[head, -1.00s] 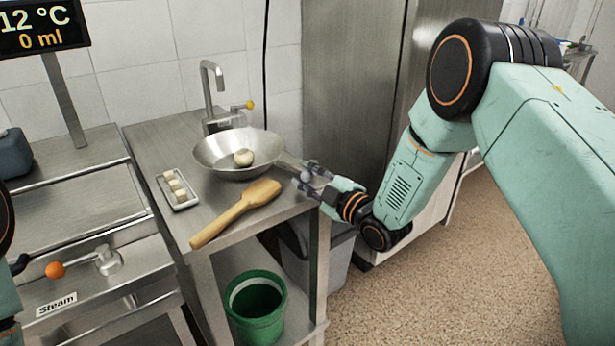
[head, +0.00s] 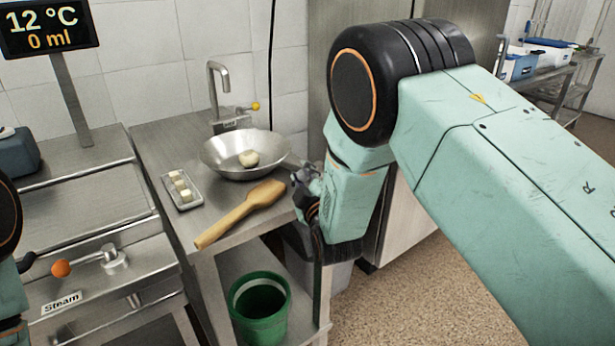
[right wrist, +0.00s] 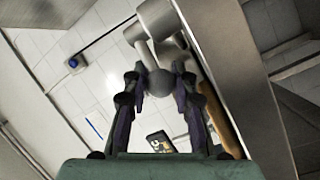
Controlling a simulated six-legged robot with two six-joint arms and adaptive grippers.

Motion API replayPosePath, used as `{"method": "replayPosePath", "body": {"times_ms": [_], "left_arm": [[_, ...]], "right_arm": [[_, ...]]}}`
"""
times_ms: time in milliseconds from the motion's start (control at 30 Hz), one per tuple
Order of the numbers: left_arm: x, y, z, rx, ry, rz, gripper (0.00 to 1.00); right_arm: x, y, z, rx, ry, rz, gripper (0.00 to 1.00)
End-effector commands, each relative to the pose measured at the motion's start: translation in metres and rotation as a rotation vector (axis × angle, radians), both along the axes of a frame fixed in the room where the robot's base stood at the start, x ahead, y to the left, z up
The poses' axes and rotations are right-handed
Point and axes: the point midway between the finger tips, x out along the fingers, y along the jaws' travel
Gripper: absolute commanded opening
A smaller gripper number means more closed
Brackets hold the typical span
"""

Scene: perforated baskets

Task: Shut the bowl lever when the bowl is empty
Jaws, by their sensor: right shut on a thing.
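The metal bowl (head: 222,160) stands on the steel counter and holds a pale round ball (head: 249,158), so it is not empty. My right gripper (head: 304,176) is at the counter's right edge, beside the bowl's right side, partly hidden by my forearm. In the right wrist view its fingers (right wrist: 160,92) are closed around a grey ball knob (right wrist: 160,80) on a grey arm (right wrist: 155,22). Whether this arm joins the bowl is hard to see. A second lever with an orange knob (head: 61,268) sits by the Steam label. My left gripper is out of view.
A wooden paddle (head: 240,213) lies on the counter (head: 160,150) before the bowl. A small tray (head: 194,203) with pale cubes is left of it. A tap (head: 215,90) stands behind. A green bucket (head: 258,312) is below. The display (head: 45,28) reads 0 ml.

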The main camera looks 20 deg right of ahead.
Motion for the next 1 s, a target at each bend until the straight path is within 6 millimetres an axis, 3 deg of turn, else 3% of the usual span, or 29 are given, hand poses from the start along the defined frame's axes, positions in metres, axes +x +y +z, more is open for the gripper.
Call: {"method": "replayPosePath", "body": {"times_ms": [400,1000], "left_arm": [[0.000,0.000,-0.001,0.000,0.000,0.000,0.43],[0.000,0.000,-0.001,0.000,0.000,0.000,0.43]], "right_arm": [[0.009,0.006,-0.003,0.001,0.006,-0.194,0.00],[0.011,0.005,-0.004,0.001,0.009,-0.246,0.00]]}}
